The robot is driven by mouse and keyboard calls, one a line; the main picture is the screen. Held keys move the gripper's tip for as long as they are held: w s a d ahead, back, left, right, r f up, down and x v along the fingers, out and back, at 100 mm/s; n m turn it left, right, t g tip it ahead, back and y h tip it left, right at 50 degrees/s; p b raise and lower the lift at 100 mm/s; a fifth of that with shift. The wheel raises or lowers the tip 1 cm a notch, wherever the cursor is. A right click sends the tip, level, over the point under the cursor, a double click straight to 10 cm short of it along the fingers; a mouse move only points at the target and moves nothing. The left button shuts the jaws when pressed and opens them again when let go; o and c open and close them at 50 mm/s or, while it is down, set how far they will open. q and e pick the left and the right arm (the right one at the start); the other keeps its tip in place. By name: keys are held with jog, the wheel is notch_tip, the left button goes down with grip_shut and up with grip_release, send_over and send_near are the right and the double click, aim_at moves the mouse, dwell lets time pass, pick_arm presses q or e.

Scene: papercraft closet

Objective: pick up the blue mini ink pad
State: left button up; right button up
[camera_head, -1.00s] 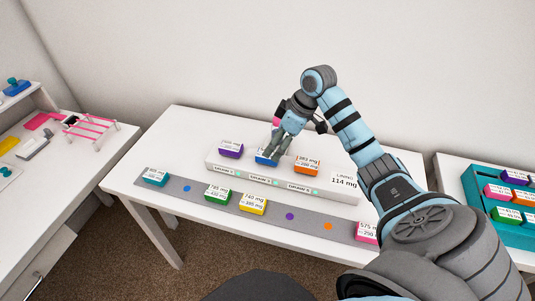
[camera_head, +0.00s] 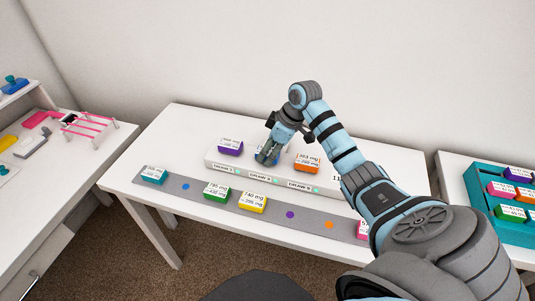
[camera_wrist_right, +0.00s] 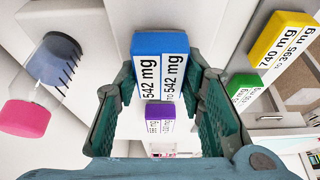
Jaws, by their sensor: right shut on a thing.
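The blue mini ink pad (camera_wrist_right: 160,43), with a label reading 542 mg, sits between the two green finger pads of my right gripper (camera_wrist_right: 162,80) in the right wrist view. In the head view my right gripper (camera_head: 267,154) is at the middle slot of the white raised stand (camera_head: 345,196), shut on the blue pad, which is mostly hidden by the fingers there. I cannot tell whether the pad is clear of the stand. My left gripper is not in view.
A purple pad (camera_head: 230,146) and an orange pad (camera_head: 307,162) flank the gripper closely. Teal (camera_head: 154,175), green (camera_head: 216,191), yellow (camera_head: 252,202) and pink (camera_head: 362,230) pads lie on the grey strip (camera_head: 290,228). A teal crate (camera_head: 480,205) with several pads stands at right.

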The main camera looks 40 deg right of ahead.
notch_tip(320, 180, up, 13)
jog(key=p, duration=0.3)
notch_tip(320, 180, up, 7)
jog(key=p, duration=0.5)
send_over(269, 152)
jog(key=shift+d, duration=0.1)
jog(key=shift+w, duration=0.1)
